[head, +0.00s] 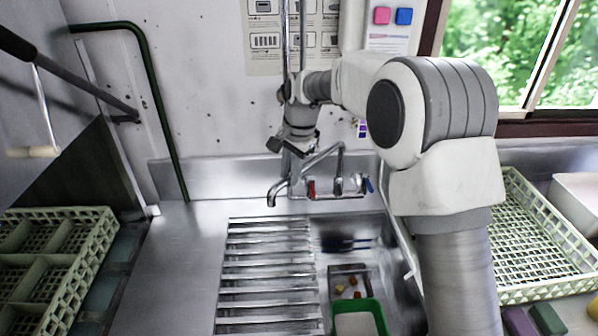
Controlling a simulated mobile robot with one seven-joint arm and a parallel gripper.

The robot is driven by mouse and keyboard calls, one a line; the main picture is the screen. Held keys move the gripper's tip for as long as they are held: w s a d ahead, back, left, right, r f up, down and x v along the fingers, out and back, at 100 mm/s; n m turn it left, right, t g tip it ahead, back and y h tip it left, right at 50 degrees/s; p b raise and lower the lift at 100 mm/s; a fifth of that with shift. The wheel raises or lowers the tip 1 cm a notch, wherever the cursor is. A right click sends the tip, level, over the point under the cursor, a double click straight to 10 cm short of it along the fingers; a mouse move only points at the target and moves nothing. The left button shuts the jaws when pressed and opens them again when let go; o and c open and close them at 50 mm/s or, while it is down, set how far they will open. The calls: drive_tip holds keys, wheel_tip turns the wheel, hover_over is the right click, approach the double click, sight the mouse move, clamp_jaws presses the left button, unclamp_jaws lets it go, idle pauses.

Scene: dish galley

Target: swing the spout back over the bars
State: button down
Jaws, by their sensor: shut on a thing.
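The metal spout (319,158) belongs to the wall tap behind the sink, which has a red handle (311,190) and a blue handle (370,185). The spout reaches left, and its down-turned tip (271,199) shows near the back end of the bars. The bars (266,274) are a rack of metal rods across the left part of the sink. My gripper (292,168) comes down from above and is shut on the spout, behind the tip. The fingers and their exact contact are small and partly hidden.
Right of the bars, the open basin holds a green-rimmed tub (371,305) and a small strainer (354,282) with scraps. Green crates stand left (62,262) and right (533,240). The steel counter (180,270) left is clear.

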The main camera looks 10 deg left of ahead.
drive_tip(key=shift+w+a+r, duration=0.15)
drive_tip(key=shift+r, duration=0.05)
idle(0.3)
drive_tip(key=c, duration=0.7)
unclamp_jaws()
drive_tip(key=shift+a+f, duration=0.1)
drive_tip(key=v, duration=1.7)
drive_tip(key=shift+r+b, duration=0.25)
drive_tip(key=shift+b, duration=0.05)
